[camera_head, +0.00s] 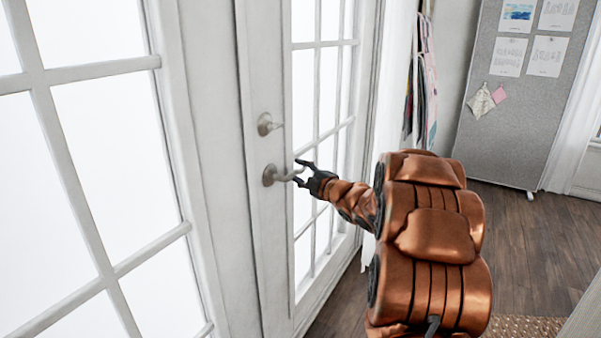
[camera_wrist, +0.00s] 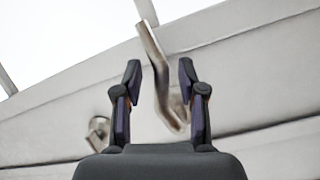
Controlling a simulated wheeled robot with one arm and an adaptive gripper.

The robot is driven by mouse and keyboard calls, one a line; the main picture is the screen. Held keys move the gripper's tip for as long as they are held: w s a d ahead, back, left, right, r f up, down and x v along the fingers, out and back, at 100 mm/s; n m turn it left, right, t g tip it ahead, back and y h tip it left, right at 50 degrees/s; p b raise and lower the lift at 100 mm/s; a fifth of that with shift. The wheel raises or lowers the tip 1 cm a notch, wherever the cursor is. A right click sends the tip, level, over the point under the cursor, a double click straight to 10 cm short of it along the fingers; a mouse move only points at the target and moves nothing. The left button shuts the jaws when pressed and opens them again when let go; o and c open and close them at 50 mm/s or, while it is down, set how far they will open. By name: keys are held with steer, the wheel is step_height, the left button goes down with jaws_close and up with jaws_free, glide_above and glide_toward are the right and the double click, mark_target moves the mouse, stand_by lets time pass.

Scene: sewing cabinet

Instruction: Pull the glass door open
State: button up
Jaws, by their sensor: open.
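The white-framed glass door (camera_head: 257,120) stands upright at the middle left of the head view and looks closed. Its metal lever handle (camera_head: 272,175) sticks out below a round lock knob (camera_head: 266,124). My gripper (camera_head: 298,172) is at the lever's free end, reached from the right by my copper-coloured arm. In the wrist view my gripper (camera_wrist: 159,78) is open, with the lever handle (camera_wrist: 156,65) passing between its two dark fingers. The fingers appear apart from the lever on both sides. The lock knob (camera_wrist: 98,131) shows at the lower left there.
Another white-framed glass panel (camera_head: 100,170) fills the left side. Clothes (camera_head: 421,90) hang beyond the door on the right. A grey pinboard (camera_head: 515,100) stands at the back. The wooden floor (camera_head: 535,235) is clear between the pinboard and a woven rug (camera_head: 525,326).

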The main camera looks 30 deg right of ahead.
steer(key=shift+w, duration=0.15)
jaws_close()
stand_by(0.4)
